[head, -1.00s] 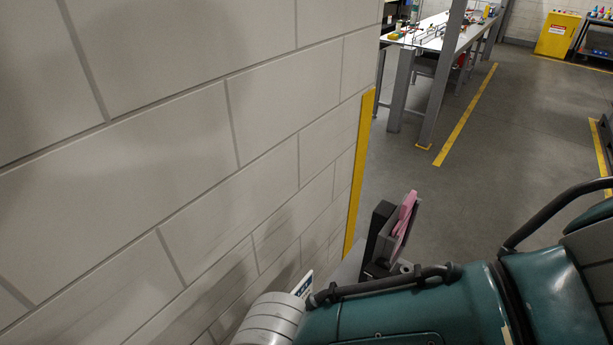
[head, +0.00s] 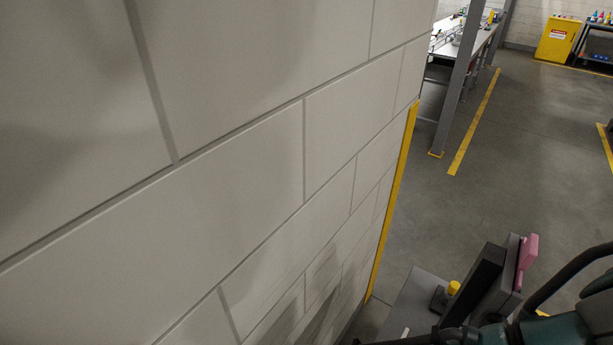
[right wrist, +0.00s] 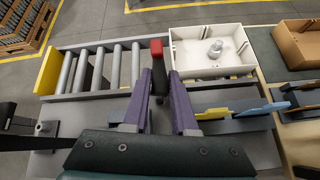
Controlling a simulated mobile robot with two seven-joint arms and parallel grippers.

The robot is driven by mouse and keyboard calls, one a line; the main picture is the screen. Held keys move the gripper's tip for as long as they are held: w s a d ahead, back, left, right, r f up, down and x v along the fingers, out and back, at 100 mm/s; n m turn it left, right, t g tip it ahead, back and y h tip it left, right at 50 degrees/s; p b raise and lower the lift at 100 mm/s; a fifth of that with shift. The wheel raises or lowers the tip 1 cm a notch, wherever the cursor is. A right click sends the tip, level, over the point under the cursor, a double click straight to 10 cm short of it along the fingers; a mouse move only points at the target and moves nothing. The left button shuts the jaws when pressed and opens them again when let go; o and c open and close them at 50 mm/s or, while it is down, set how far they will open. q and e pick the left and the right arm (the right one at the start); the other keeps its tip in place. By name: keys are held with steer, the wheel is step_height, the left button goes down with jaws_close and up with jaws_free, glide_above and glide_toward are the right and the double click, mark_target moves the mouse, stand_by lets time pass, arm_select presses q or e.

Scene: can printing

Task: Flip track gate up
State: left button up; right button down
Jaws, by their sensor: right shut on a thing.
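In the right wrist view my right gripper (right wrist: 160,76) points at the grey track, its two purple fingers close together. A red-tipped black lever (right wrist: 156,47) stands between the fingertips, and the fingers are shut on it. The lever stands by the right end of a roller track (right wrist: 97,66). I cannot tell from this view how far the gate itself is raised. The head view shows neither gripper; it looks mostly at a wall.
A white box (right wrist: 243,65) with a pale object inside sits right of the lever, with a brown box (right wrist: 300,45) beyond. A pale block wall (head: 230,160) fills the head view's left. A dark panel (head: 470,285) and pink piece (head: 527,258) stand at lower right.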

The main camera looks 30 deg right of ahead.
steer(key=shift+w, duration=0.1)
steer(key=c, duration=0.8)
jaws_free()
steer(key=shift+o, duration=0.2)
steer(key=v, duration=1)
steer(key=shift+a, duration=0.15)
